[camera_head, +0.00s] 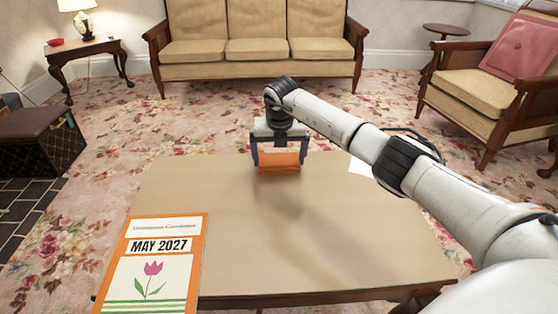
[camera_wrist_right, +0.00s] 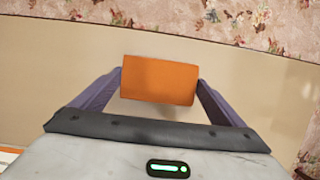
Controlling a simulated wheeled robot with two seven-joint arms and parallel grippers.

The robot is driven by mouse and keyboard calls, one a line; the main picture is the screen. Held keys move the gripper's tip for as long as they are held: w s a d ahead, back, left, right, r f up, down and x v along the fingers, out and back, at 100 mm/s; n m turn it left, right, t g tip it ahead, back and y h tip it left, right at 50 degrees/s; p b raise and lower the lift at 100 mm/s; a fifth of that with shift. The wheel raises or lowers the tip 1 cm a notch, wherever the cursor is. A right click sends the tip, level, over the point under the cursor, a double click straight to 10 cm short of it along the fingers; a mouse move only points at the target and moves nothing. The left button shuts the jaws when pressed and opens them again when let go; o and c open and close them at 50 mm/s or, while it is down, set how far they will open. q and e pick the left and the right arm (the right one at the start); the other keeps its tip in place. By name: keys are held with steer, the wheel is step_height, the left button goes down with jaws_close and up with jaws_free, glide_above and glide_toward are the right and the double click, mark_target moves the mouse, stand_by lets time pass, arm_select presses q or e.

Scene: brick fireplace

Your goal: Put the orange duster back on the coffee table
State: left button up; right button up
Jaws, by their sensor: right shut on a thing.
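The orange duster (camera_head: 279,162) is a small orange block between the fingers of my right gripper (camera_head: 282,163), over the far middle part of the coffee table (camera_head: 215,215). In the right wrist view the duster (camera_wrist_right: 158,80) spans the gap between the two purple fingers of the right gripper (camera_wrist_right: 160,85), which is shut on it. A soft shadow lies on the tabletop nearer to me than the duster, and I cannot tell for sure whether its underside touches the table. My left gripper is not in view.
An orange-edged magazine (camera_head: 152,262) lies at the table's near left corner. A white paper (camera_head: 361,167) lies at the far right, partly behind my arm. The middle of the tabletop is clear. A sofa (camera_head: 255,45), armchair (camera_head: 480,85) and dark stool (camera_head: 40,142) stand around.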

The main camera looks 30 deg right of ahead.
steer(key=shift+r, duration=0.1)
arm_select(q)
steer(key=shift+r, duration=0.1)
arm_select(e)
steer(key=o, duration=0.7)
steer(key=shift+r, duration=0.25)
arm_select(q)
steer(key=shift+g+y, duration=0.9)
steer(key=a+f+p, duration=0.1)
steer(key=p, duration=0.1)
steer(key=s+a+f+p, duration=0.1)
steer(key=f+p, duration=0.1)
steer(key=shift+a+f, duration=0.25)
arm_select(e)
steer(key=v, duration=1.1)
steer(key=shift+s+a+r, duration=0.1)
steer(key=shift+s+r, duration=0.05)
steer(key=shift+r, duration=0.05)
